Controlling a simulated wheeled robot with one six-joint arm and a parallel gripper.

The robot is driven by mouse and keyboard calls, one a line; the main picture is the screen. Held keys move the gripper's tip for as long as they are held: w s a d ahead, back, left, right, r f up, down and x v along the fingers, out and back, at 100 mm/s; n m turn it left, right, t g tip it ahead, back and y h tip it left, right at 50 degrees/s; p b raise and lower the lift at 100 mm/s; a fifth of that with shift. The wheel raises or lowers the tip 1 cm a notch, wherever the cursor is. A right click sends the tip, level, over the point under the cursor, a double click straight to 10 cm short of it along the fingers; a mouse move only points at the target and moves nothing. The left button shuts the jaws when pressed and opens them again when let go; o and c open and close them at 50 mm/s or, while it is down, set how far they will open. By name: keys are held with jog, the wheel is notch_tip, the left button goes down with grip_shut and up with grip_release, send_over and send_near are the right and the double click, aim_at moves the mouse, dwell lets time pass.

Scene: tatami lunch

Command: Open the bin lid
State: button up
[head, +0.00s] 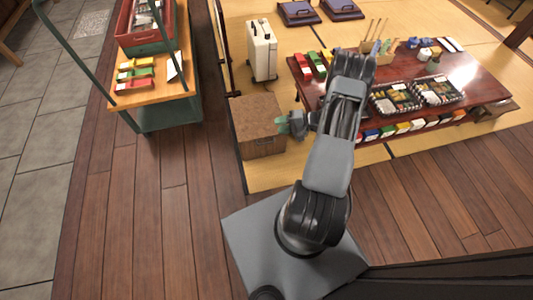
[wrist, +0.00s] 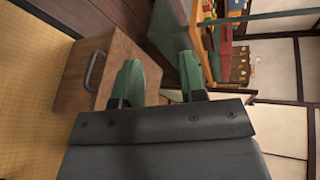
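The bin appears to be the brown wooden box (head: 262,147) on the tatami edge, left of the low table. Its flat, speckled brown top (head: 255,114) lies level and looks closed. A handle shows on its front in the wrist view (wrist: 95,70), where the box is tilted at upper left. My gripper (head: 285,123) has green fingers and is beside the box's right side in the head view. In the wrist view the two fingers (wrist: 160,82) are apart with nothing between them; the left one overlaps the box. I cannot tell whether it touches.
A red-brown low table (head: 480,80) with lunch trays stands right. A white suitcase (head: 262,50) stands behind the box. A green-framed cart (head: 170,112) with goods stands at left. The wooden floor (head: 130,200) in front of the box is clear.

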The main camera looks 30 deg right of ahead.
aim_at(267, 143)
jog(key=s+d+f+m+t+h+b, duration=0.2)
jog(key=f+t+b, duration=0.1)
jog(key=f, duration=0.7)
jog(key=s+d+f+m+t+h+b, duration=0.1)
jog(key=d+f+m+t+b, duration=0.2)
jog(key=f, duration=0.7)
jog(key=shift+a+b+x, duration=0.2)
jog(key=shift+b+x, duration=1.95)
jog(key=shift+x, duration=4.65)
jog(key=shift+s+f, duration=0.15)
jog(key=shift+s, duration=0.05)
jog(key=shift+c, duration=0.2)
grip_shut()
